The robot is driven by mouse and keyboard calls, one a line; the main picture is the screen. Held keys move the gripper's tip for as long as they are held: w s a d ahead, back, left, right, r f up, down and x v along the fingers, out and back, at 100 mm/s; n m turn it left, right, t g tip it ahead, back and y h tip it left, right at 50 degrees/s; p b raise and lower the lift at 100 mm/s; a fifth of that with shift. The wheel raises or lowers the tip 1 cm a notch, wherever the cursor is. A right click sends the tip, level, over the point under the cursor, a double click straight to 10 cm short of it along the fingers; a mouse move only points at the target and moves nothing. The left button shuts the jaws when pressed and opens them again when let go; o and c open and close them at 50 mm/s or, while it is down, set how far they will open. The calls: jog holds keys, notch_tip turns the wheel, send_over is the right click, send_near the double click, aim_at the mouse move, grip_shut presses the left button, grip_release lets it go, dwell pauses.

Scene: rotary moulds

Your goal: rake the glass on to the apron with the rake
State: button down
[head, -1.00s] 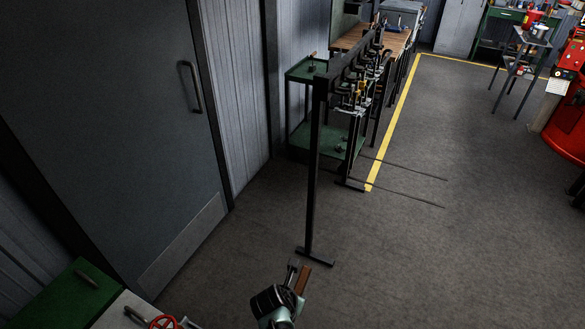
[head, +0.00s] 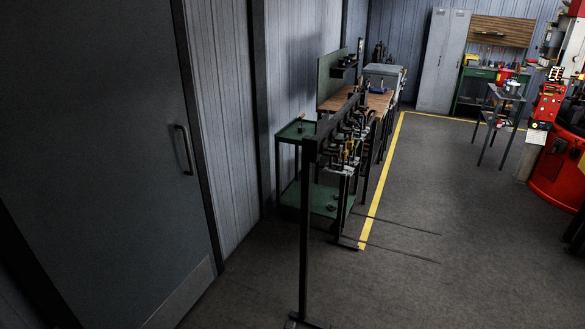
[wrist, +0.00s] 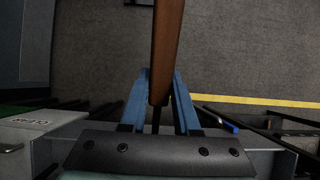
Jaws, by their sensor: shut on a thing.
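My gripper (wrist: 159,80) shows only in the wrist view. Its two blue fingers are shut on a brown wooden handle (wrist: 168,35), which runs up out of the top of that view. The handle appears to be the rake's; no rake head shows. I cannot make out any glass or apron. A red machine (head: 556,165) stands at the right edge of the head view, partly cut off.
A black rack (head: 305,230) with several tools stands ahead. Behind it are a green trolley (head: 297,135) and a wood-topped bench (head: 377,102). A grey door (head: 90,150) is at left. A grey stand (head: 493,108) is far right.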

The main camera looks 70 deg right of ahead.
jog(key=shift+a+r+p, duration=0.25)
jog(key=shift+r+p, duration=1.25)
jog(key=shift+r, duration=0.15)
jog(key=shift+a+r+p, duration=0.2)
jog(key=shift+r+p, duration=1.35)
jog(key=shift+r, duration=0.05)
jog(key=shift+a+r+p, duration=0.25)
jog(key=shift+r+p, duration=1.25)
jog(key=shift+r, duration=0.15)
jog(key=shift+w+f, duration=0.1)
jog(key=shift+f, duration=0.05)
